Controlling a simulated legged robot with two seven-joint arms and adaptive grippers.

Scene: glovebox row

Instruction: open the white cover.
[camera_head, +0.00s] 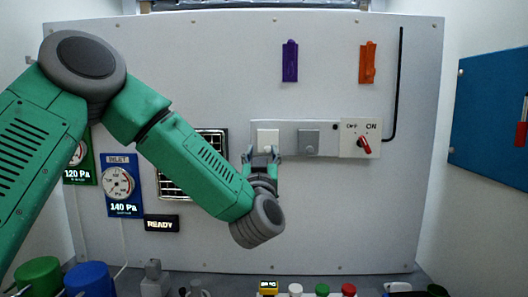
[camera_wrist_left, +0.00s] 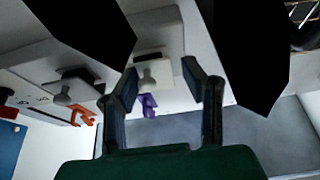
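The white cover (camera_head: 268,137) is a small square on the left end of a pale strip on the upright panel. It looks closed in the head view. My left gripper (camera_head: 262,156) is at its lower edge, with its two fingers spread. In the left wrist view, the white cover (camera_wrist_left: 178,95) shows beyond and between the fingers of my left gripper (camera_wrist_left: 160,72). The fingers are open, one on each side, with nothing gripped; whether they touch the cover I cannot tell. My right gripper is not in view.
A grey cover (camera_head: 308,142) and a red rotary switch (camera_head: 365,146) sit to the right on the strip. Purple (camera_head: 290,62) and orange (camera_head: 368,62) handles are above. Gauges (camera_head: 122,184) hang left. Several coloured items line the bottom edge.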

